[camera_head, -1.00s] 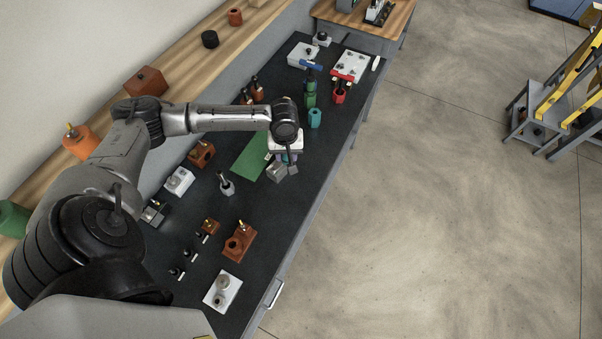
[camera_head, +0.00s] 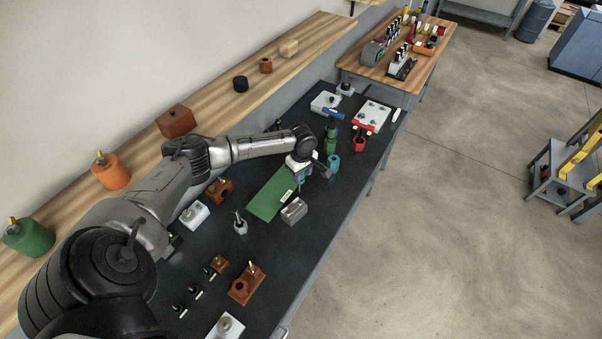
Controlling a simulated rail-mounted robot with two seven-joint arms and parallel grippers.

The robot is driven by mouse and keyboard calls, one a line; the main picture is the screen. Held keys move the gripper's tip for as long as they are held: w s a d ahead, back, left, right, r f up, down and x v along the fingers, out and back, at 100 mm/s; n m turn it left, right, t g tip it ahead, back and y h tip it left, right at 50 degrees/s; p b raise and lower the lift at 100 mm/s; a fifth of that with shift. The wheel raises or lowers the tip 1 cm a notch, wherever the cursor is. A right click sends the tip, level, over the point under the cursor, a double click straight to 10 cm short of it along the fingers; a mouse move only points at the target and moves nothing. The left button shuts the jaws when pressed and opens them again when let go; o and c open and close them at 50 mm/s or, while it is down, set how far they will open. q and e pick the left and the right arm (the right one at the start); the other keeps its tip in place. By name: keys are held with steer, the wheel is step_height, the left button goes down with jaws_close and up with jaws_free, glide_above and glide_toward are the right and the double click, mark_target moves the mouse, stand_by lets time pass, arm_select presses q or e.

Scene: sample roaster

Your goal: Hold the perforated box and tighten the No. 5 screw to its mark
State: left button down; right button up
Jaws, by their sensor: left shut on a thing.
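My left gripper (camera_head: 301,176) points down over the far end of the green mat (camera_head: 266,201). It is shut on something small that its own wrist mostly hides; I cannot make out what. A grey rod-like part shows just right of the wrist. A small grey metal box (camera_head: 294,211) lies on the dark bench at the mat's near right edge, apart from the gripper. Holes in it are too small to tell, so I cannot say whether it is the perforated box. I cannot pick out the No. 5 screw or its mark. My right gripper is out of view.
Close beyond the gripper stand a teal holder (camera_head: 333,163), a green holder with a blue-handled tool (camera_head: 333,114) and a red holder (camera_head: 359,144). Brown and white fixtures crowd the left and near bench (camera_head: 275,258). The bench's right strip is mostly clear.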

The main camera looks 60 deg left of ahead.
mark_target(302, 183)
arm_select(q)
steer(key=shift+r+p, duration=0.2)
steer(key=shift+p, duration=0.6)
step_height(302, 183, down, 2)
steer(key=shift+f+b, duration=0.1)
steer(key=shift+b, duration=0.45)
steer(key=shift+f+b, duration=0.55)
steer(key=shift+f, duration=0.95)
